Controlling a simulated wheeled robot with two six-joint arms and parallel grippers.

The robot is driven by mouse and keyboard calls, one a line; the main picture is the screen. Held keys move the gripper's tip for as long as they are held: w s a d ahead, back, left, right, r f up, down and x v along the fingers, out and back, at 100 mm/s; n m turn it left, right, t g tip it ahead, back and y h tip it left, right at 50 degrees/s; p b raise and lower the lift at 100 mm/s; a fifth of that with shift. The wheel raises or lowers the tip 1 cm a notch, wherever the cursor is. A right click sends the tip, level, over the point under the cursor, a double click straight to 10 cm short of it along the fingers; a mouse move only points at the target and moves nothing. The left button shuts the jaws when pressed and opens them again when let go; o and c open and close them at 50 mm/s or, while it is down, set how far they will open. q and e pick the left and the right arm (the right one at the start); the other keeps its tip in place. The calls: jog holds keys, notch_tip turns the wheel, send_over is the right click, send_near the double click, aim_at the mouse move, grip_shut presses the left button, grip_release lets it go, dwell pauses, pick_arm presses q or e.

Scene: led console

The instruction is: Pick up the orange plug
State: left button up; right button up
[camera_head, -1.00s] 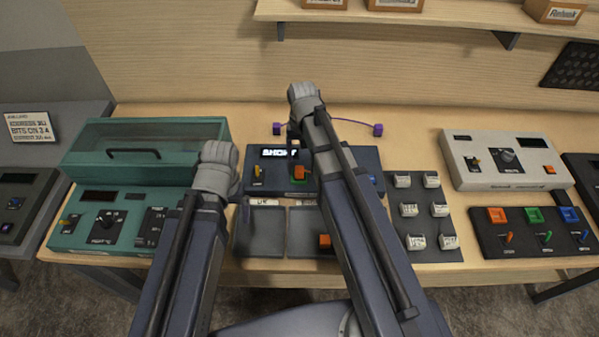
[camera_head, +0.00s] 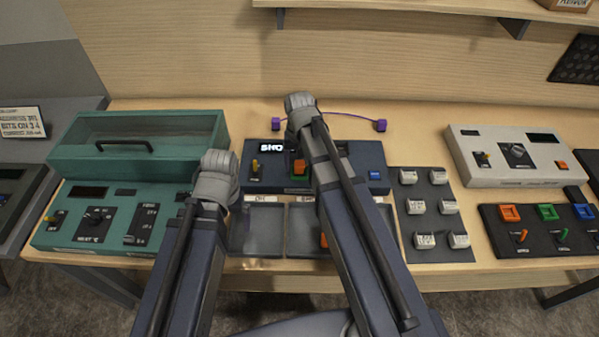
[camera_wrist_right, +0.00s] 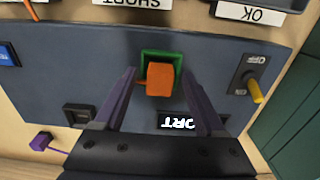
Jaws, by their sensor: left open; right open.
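The orange plug (camera_wrist_right: 160,79) sits in a green-rimmed socket (camera_wrist_right: 176,58) on the dark blue console. It also shows in the head view (camera_head: 300,167), just left of my right arm. My right gripper (camera_wrist_right: 159,76) is open, one finger on each side of the plug. I cannot tell whether the fingers touch it.
A lit display (camera_wrist_right: 178,123) is beside the socket, with a yellow switch (camera_wrist_right: 254,89) nearby. Grey trays (camera_head: 258,230) lie in front of the console. A purple-ended cable (camera_head: 345,113) lies behind it. A teal machine (camera_head: 100,215) stands left, a label-block panel (camera_head: 428,213) right.

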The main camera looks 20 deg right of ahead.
jog(key=shift+c, duration=0.4)
grip_shut()
